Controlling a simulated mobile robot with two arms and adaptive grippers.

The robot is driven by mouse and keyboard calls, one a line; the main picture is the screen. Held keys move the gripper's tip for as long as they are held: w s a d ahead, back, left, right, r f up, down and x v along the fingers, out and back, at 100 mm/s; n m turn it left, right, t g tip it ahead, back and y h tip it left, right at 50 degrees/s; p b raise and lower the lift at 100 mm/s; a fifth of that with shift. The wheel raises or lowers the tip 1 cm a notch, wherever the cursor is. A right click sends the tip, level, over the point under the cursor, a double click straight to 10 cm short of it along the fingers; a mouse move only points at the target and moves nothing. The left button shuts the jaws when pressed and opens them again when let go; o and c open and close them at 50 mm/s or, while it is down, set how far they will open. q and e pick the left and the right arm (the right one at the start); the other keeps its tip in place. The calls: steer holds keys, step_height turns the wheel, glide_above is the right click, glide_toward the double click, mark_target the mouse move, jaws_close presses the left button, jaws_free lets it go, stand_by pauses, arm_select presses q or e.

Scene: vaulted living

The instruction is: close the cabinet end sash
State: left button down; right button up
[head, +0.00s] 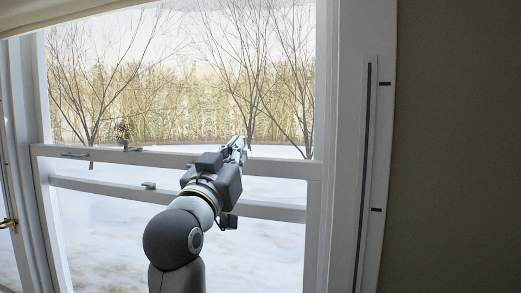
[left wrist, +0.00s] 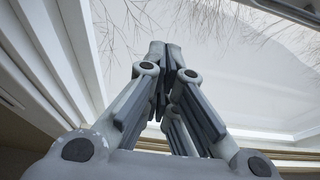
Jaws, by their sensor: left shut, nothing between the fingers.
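The window sash has a near white rail (head: 275,167) crossing the middle of the head view, with small metal fittings on its left part. A second white rail (head: 275,211) crosses lower and farther back, with a small latch on it. My left gripper (head: 239,143) is shut and empty, pointing away from me at the height of the near rail, right of its middle. My arm hides part of both rails. In the left wrist view the closed fingers (left wrist: 166,48) show against the pale outdoors. I cannot tell whether they touch the rail.
The white right jamb (head: 345,150) carries a vertical track (head: 367,170) with a dark slot. A bare dark wall (head: 460,150) lies to its right. A brass-coloured handle (head: 8,223) shows at the far left. Snow and bare trees lie beyond the glass.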

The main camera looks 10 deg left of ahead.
arm_select(q)
steer(key=p+x, duration=0.4)
steer(key=x, duration=0.5)
steer(key=shift+w+f, duration=0.15)
steer(key=shift+f, duration=1.95)
